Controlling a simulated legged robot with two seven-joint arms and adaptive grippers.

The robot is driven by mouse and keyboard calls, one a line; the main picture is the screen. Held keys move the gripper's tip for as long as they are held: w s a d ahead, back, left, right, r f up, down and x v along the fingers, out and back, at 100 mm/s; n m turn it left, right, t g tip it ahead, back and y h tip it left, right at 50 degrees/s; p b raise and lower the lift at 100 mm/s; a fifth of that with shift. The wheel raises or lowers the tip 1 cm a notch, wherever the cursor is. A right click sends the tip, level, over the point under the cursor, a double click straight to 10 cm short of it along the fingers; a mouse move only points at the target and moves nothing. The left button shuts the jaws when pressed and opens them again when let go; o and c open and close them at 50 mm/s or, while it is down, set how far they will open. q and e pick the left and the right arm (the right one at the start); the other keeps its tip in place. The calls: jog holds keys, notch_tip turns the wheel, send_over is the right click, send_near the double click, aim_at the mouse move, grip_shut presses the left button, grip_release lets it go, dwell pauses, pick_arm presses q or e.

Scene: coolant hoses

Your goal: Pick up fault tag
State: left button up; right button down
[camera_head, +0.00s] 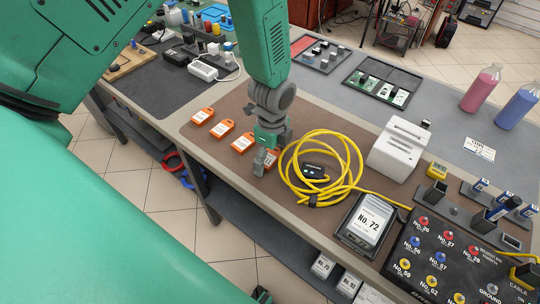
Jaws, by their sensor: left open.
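Several orange tags with white labels lie in a slanting row on the brown mat (215,100). The first tag (202,116) is at the far left, the second tag (221,130) and third tag (243,143) follow it to the right. The last tag (273,157) is partly hidden behind my left gripper (263,158). My left gripper points down, open and empty, in front of this last tag. I cannot tell whether it touches the tag. Which one is the fault tag cannot be read. My right gripper is not in view.
A coiled yellow cable (322,170) lies just right of my left gripper. A device labelled No. 72 (367,222), a white printer (398,149) and a black numbered panel (445,260) stand further right. The table's front edge (240,186) is close to the gripper.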

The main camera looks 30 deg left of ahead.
pick_arm(q)
jog(key=shift+d+r, duration=0.1)
jog(key=shift+d, duration=0.05)
jog(key=c, duration=0.7)
jog(key=shift+a, duration=0.2)
jog(key=c, duration=0.3)
jog(key=shift+s+a, duration=0.1)
jog(key=shift+a, duration=0.15)
jog(key=shift+c, duration=0.4)
